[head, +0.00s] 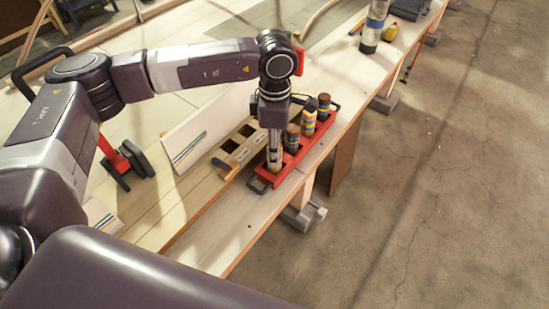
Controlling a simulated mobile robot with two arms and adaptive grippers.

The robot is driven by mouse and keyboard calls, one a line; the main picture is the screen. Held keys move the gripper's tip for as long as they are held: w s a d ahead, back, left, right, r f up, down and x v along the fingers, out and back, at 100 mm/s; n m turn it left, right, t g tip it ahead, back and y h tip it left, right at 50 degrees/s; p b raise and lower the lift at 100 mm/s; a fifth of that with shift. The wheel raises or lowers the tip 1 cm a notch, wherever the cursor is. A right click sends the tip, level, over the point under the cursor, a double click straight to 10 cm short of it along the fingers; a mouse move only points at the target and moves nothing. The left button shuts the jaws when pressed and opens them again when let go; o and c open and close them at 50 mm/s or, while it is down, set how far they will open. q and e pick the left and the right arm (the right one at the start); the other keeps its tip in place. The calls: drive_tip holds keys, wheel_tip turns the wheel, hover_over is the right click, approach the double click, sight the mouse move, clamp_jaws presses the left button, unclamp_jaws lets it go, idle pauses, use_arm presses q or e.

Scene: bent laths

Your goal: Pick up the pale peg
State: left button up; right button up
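The pale peg (275,167) stands in the nearest place of a red rack (291,175) on the workbench. My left gripper (274,153) points straight down over this peg, with its fingertips at the peg's upper part. The fingers hide much of the peg, and I cannot tell whether they are closed on it. Several darker pegs with coloured bands, such as a brown-topped one (292,139), stand in a row behind it in the rack. My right gripper is not in view.
A wooden board with square holes (222,163) lies left of the rack. A white panel with coloured stripes (190,148) stands beside it. A red and black tool (124,160) is farther left. The bench edge drops to the concrete floor just right of the rack.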

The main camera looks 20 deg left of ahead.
use_arm(q)
drive_tip(key=c, duration=1)
clamp_jaws()
drive_tip(key=shift+r, duration=0.15)
